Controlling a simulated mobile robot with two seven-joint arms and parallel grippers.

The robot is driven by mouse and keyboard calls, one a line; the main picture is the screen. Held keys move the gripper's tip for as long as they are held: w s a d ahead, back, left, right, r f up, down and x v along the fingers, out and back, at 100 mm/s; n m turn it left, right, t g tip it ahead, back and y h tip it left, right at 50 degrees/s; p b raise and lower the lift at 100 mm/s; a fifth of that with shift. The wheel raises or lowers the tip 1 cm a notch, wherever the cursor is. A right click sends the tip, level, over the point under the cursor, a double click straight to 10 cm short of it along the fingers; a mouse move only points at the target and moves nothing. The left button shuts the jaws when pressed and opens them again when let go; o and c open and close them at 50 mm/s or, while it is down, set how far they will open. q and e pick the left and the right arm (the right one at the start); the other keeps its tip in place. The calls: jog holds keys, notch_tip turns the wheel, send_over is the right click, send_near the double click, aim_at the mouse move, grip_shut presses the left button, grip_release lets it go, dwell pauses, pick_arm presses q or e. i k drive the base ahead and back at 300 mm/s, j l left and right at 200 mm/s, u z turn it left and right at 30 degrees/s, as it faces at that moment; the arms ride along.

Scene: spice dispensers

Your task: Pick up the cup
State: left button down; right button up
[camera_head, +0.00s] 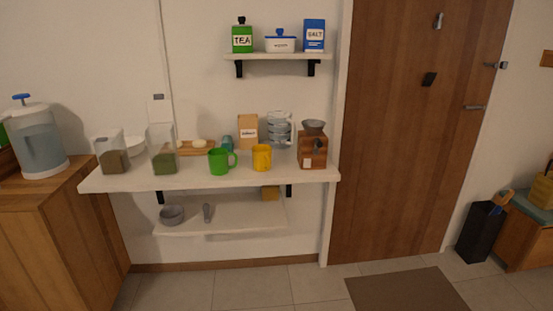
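A green cup (219,161) stands upright near the front edge of the white shelf, its handle to the right. A yellow cup (262,158) stands upright to its right, with its handle toward the right. The two cups are apart from each other. Neither of my grippers shows in the head view, and nothing of mine touches the cups.
Spice dispensers (111,156) (162,152) stand left of the cups on the white shelf (200,181). A wooden grinder (312,150) stands at the right end, a brown packet (248,130) behind the cups. A lower shelf (235,218) holds a grey bowl (172,215).

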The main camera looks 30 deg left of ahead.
aim_at(262, 154)
jog(key=u, duration=1.75)
jog(key=i+j+z, duration=0.15)
jog(key=i, duration=0.3)
jog(key=i+j+z, duration=0.15)
jog(key=i, duration=0.3)
